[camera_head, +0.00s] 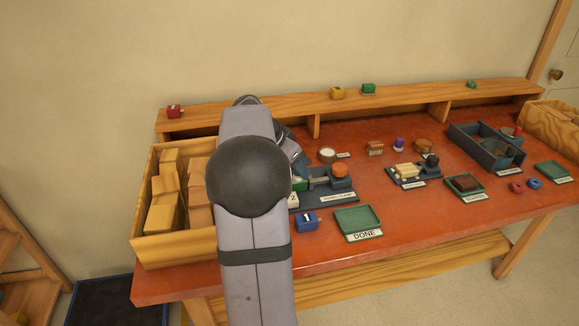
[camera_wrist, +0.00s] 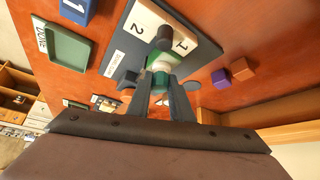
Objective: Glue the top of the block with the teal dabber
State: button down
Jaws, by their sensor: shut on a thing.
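The block (camera_wrist: 148,22), cream with the numbers 1 and 2 on it, sits in a dark clamp fixture (camera_wrist: 122,38) in the wrist view. My gripper (camera_wrist: 162,85) is shut on the teal dabber (camera_wrist: 158,57), of which a green and white part shows between and beyond the fingertips. A dark round piece (camera_wrist: 165,37) lies in line with it over the block; I cannot tell whether it touches. In the head view my arm hides the gripper and most of the block. The clamp's orange knob (camera_head: 340,170) shows to the right of the arm.
A wooden bin of blocks (camera_head: 150,252) stands left. A blue cube (camera_head: 307,221) and the green DONE tray (camera_head: 343,218) lie in front of the clamp. A round pot (camera_head: 327,154) and a purple item (camera_head: 398,144) stand behind. A wooden shelf (camera_head: 420,99) bounds the back.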

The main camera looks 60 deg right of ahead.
jog(key=shift+s+d+p, duration=0.5)
jog(key=shift+s+d, duration=0.6)
jog(key=shift+s, duration=0.1)
jog(key=shift+w+a+b, duration=0.95)
jog(key=shift+w+a, duration=1.4)
jog(key=shift+w, duration=0.05)
notch_tip(320, 180, up, 8)
jog(key=p, duration=0.5)
